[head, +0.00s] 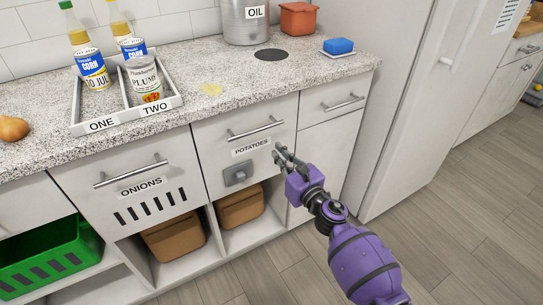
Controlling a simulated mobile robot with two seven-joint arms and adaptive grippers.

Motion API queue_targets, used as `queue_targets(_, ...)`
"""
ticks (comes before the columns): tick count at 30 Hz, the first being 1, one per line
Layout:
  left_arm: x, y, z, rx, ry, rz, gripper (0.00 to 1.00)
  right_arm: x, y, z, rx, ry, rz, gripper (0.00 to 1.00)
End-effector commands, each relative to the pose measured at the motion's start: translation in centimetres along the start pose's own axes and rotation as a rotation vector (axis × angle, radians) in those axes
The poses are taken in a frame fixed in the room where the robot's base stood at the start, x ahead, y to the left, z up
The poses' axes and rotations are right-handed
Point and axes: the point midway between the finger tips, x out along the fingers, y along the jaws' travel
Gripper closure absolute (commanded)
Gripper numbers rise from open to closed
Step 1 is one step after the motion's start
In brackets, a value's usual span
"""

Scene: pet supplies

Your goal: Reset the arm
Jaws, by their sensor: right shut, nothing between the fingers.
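My right arm comes in from the lower right, with purple links. Its right gripper (281,151) is shut and empty. In the picture it lies over the right edge of the drawer labelled POTATOES (249,158), below and right of that drawer's bar handle (256,128). I cannot tell whether the fingertips touch the drawer front. The drawer looks closed. My left gripper is not in view.
The speckled counter (230,68) holds a divided tray (176,103) with bottles and a jar, an onion (13,128), an OIL canister (245,23) and a blue sponge (338,46). A white fridge (415,95) stands right. Open wooden floor (455,225) lies lower right.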

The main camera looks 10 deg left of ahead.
Motion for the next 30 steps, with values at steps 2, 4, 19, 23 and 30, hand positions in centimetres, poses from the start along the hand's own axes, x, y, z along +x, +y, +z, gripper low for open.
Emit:
queue_targets(2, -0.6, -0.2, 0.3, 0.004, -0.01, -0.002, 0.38, -2.4, 0.0, 0.0, -0.003, 0.002, 0.0, 1.0)
queue_targets(4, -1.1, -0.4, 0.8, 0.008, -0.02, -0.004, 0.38, -4.1, 0.0, 0.0, -0.001, 0.002, 0.0, 1.0)
queue_targets(19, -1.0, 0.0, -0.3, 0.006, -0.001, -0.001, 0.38, -9.8, 0.2, -0.1, 0.0, 0.001, 0.002, 1.0)
queue_targets(23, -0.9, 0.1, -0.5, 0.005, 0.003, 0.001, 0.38, -9.8, 0.2, -0.1, 0.015, 0.001, 0.002, 1.0)
queue_targets(30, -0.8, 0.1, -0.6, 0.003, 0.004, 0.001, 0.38, -9.7, -1.4, 1.8, 0.449, -0.048, -0.068, 1.0)
